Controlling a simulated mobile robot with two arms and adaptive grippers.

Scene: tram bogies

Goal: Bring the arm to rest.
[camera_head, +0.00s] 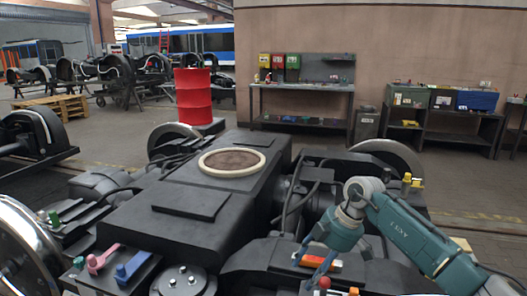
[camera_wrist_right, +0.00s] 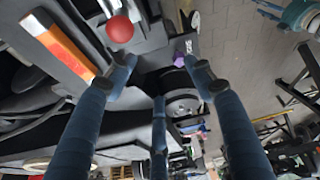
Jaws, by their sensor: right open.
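My right arm (camera_head: 397,232) is teal and comes in from the right, bent over the dark bogie (camera_head: 232,222). Its gripper (camera_head: 318,268) points down at the near right part of the bogie, with its blue fingers spread. In the right wrist view the gripper (camera_wrist_right: 160,75) has its fingers apart and nothing between them. A red ball-shaped knob (camera_head: 324,283) is close to the fingertips and shows in the right wrist view too (camera_wrist_right: 120,29). My left gripper is not seen.
Pink (camera_head: 101,260) and blue (camera_head: 133,267) handled parts lie on the bogie's near left. A yellow part (camera_head: 406,182) stands beyond my arm. A red drum (camera_head: 193,97) and a workbench (camera_head: 300,88) stand behind. Open floor lies between bogie and bench.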

